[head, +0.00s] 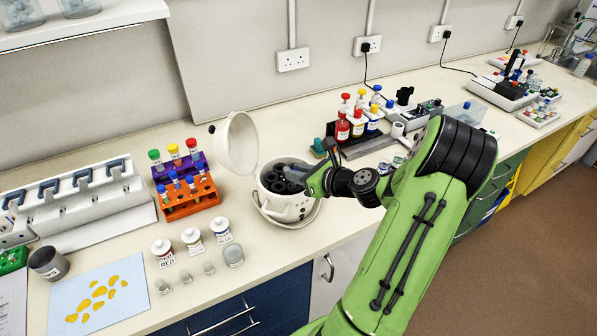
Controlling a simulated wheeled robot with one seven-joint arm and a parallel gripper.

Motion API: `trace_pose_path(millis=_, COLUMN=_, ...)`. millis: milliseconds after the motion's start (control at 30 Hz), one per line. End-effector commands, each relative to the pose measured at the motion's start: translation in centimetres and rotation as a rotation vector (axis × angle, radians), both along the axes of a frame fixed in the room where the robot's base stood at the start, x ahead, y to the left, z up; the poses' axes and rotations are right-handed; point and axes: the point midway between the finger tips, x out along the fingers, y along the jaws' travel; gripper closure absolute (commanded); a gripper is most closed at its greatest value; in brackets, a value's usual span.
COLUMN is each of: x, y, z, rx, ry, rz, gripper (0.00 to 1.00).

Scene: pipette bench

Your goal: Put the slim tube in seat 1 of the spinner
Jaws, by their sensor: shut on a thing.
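The spinner (287,209) is a small white round centrifuge on the bench, in the middle of the head view. Its round lid (238,143) stands open at the back left. A dark rotor with several round seats (270,178) shows inside; I cannot read which is seat 1. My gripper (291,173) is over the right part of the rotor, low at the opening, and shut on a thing. The slim tube is too small and too covered by the gripper and arm to make out. I cannot tell whether it touches a seat.
A purple rack (181,172) and an orange rack (188,205) of capped tubes stand left of the spinner. White bottles (192,240) and small vials stand in front left. Red, yellow and blue-capped bottles (358,122) stand behind right. A pipette stand (75,200) is far left.

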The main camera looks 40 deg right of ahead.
Motion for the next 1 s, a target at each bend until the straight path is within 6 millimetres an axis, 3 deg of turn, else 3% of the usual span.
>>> trace_pose_path(millis=167, x=0.0, y=0.0, z=0.0, rx=0.000, ry=0.000, rz=0.000, gripper=1.00)
trace_pose_path(millis=200, x=0.0, y=0.0, z=0.0, rx=0.000, ry=0.000, rz=0.000, gripper=0.77)
trace_pose_path(millis=400, x=0.0, y=0.0, z=0.0, rx=0.000, ry=0.000, rz=0.000, gripper=0.48)
trace_pose_path(millis=733, x=-0.6, y=-0.1, z=0.3, rx=-0.001, ry=0.001, rz=-0.002, gripper=0.48)
trace_pose_path(millis=867, x=-3.1, y=-0.4, z=1.4, rx=-0.001, ry=0.001, rz=-0.007, gripper=0.48)
trace_pose_path(millis=1000, x=-6.9, y=-0.7, z=3.0, rx=-0.001, ry=0.002, rz=-0.007, gripper=0.48)
